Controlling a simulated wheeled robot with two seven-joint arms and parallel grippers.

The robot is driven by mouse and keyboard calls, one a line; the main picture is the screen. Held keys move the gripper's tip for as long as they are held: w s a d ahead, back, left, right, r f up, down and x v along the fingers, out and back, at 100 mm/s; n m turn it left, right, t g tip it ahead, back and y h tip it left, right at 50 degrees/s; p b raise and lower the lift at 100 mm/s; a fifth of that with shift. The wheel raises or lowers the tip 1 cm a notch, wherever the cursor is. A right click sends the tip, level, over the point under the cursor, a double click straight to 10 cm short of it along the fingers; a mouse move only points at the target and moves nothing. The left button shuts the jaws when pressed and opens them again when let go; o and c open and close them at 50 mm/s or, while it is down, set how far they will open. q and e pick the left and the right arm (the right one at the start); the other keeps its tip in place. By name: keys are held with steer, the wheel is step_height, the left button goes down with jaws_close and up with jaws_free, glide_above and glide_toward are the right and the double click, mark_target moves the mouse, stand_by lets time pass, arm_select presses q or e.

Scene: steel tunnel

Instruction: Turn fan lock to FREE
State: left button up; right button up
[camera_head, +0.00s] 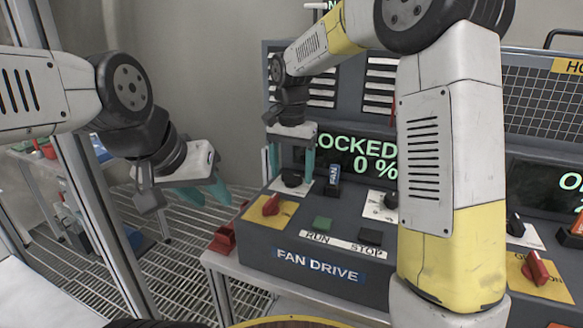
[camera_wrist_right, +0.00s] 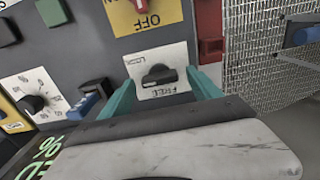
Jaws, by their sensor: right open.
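The fan lock is a black rotary knob (camera_wrist_right: 158,75) on a white plate marked FREE along one edge, with a second, upside-down word opposite. It also shows in the head view (camera_head: 291,179) at the back left of the FAN DRIVE panel (camera_head: 318,268). Its handle lies roughly sideways in the wrist view; I cannot tell which word it points to. My right gripper (camera_head: 290,168) is open, its teal fingers on either side of the knob; contact is unclear. My left gripper (camera_head: 204,194) is open and empty, left of the panel. A green display (camera_head: 350,155) reads "OCKED 0 %", partly hidden.
Near the knob are a red switch (camera_head: 271,204) on a yellow plate, a blue FAN-labelled lever (camera_head: 333,180), a green RUN button (camera_head: 321,223), a dark STOP button (camera_head: 370,236) and a dial (camera_head: 391,200). My right arm covers the panel's right side. Grated floor lies left.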

steer(key=c, duration=1.4)
